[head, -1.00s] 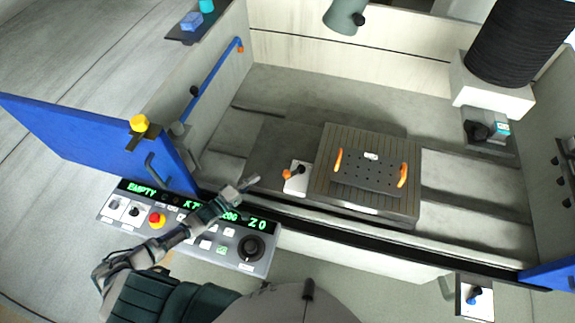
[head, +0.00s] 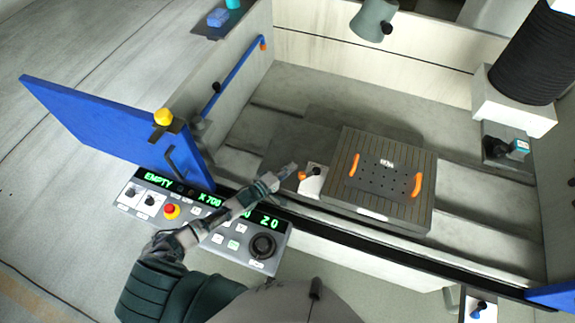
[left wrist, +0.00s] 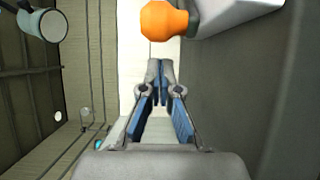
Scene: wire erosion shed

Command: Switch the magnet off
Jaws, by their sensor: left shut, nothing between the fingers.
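The grooved magnet block (head: 396,210) lies on the machine bed, with a dark perforated plate (head: 385,180) with two orange handles on it. At its left side is a white switch plate (head: 314,186) with a lever whose orange knob (head: 302,175) points left. My left gripper (head: 291,169) is shut and empty just left of the knob. In the left wrist view, the closed fingertips (left wrist: 158,72) are a little short of the orange knob (left wrist: 160,20), with a gap visible between. My right gripper is not in view.
A control panel (head: 218,245) with a red button and a green display stands at the front left, under my left arm. A blue door (head: 105,125) stands open at left. A grey lamp-like head (head: 373,20) and a black bellows column (head: 535,50) stand at the back.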

